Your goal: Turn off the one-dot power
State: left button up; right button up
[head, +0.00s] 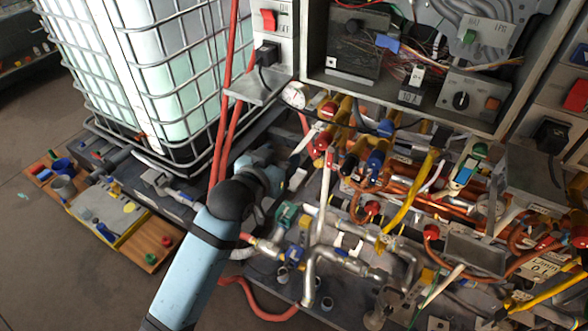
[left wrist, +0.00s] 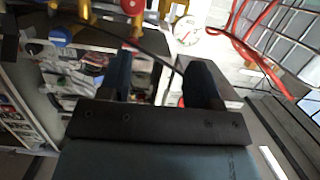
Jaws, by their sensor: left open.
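A red rocker switch (head: 268,19) sits on a pale panel beside the tank at the top of the head view; dot marks beside it are too small to read. Another red switch (head: 576,96) is on a panel at the far right. My left gripper (head: 268,172) is below the left panel, at the end of my blue arm, partly hidden by the dark wrist. In the left wrist view the left gripper (left wrist: 161,72) has its two dark fingers apart. A pale surface and a small red patch show between them; I cannot tell if this is the switch. My right gripper is not seen.
A black plug (head: 266,53) with a cable sits under the left switch. Red hoses (head: 226,110) run past the caged tank (head: 150,80). A gauge (head: 293,95), pipes and valves crowd the centre and right. Bare floor lies at the lower left.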

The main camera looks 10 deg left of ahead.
pick_arm(q)
jog(key=shift+s+d+f, duration=0.15)
jog(key=shift+s+f, duration=0.05)
jog(key=shift+f, duration=0.2)
jog(key=shift+s+d+f, duration=0.15)
jog(key=shift+s+f, duration=0.05)
jog(key=shift+f, duration=0.2)
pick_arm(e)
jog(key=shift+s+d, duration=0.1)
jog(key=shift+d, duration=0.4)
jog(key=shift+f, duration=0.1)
